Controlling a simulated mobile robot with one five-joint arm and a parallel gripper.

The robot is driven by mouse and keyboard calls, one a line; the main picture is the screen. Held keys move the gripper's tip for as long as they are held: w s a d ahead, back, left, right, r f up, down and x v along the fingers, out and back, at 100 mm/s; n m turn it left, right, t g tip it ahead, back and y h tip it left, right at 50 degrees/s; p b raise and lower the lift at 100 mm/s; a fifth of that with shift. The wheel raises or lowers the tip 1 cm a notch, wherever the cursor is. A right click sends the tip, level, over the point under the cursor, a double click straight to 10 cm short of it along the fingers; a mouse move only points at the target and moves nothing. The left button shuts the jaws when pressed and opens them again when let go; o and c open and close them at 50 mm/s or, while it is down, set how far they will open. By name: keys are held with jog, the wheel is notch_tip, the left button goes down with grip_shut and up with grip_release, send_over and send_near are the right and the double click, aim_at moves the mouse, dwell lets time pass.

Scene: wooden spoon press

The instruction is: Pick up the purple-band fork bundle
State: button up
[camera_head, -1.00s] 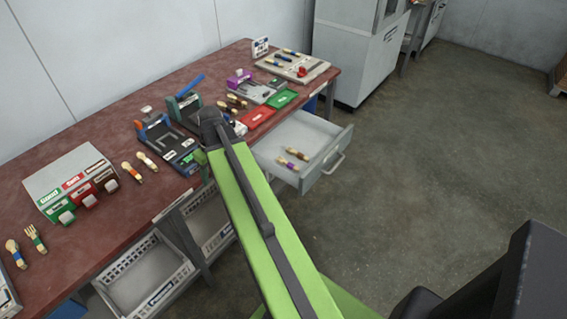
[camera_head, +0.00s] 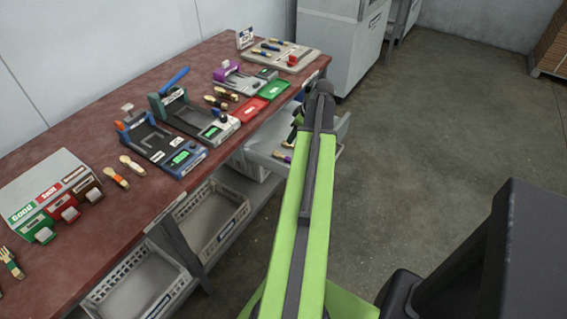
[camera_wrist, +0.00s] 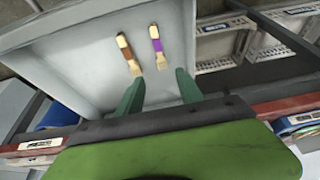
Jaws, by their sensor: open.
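The purple-band bundle (camera_wrist: 157,42) lies on the floor of an open grey drawer (camera_wrist: 75,45), with its pale end toward my gripper in the wrist view. In the head view, its purple end (camera_head: 284,157) shows just left of my arm. A brown-band bundle (camera_wrist: 129,55) lies beside it, to the left in the wrist view. My gripper (camera_wrist: 160,85) is open and empty, its two green fingers apart. The purple-band bundle appears between and beyond the fingertips, not touching them. In the head view my arm hides most of the drawer and the gripper.
The drawer's walls surround both bundles. A red-brown worktop (camera_head: 95,130) with blue and green devices, red and green trays (camera_head: 248,109) and several other bundles runs along the left. White crates (camera_head: 215,222) sit beneath it. The floor (camera_head: 420,140) to the right is open.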

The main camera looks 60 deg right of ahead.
jog(key=b, duration=0.7)
send_over(284, 156)
jog(key=s, duration=0.2)
notch_tip(284, 156, down, 8)
jog(key=shift+s+f, duration=0.15)
jog(key=shift+f, duration=0.25)
jog(key=shift+w+r, duration=0.1)
jog(key=shift+w, duration=0.1)
jog(key=b+x, duration=0.5)
jog(key=shift+s+a+f, duration=0.1)
jog(key=shift+s+f, duration=0.2)
jog(key=shift+r, duration=0.15)
grip_shut()
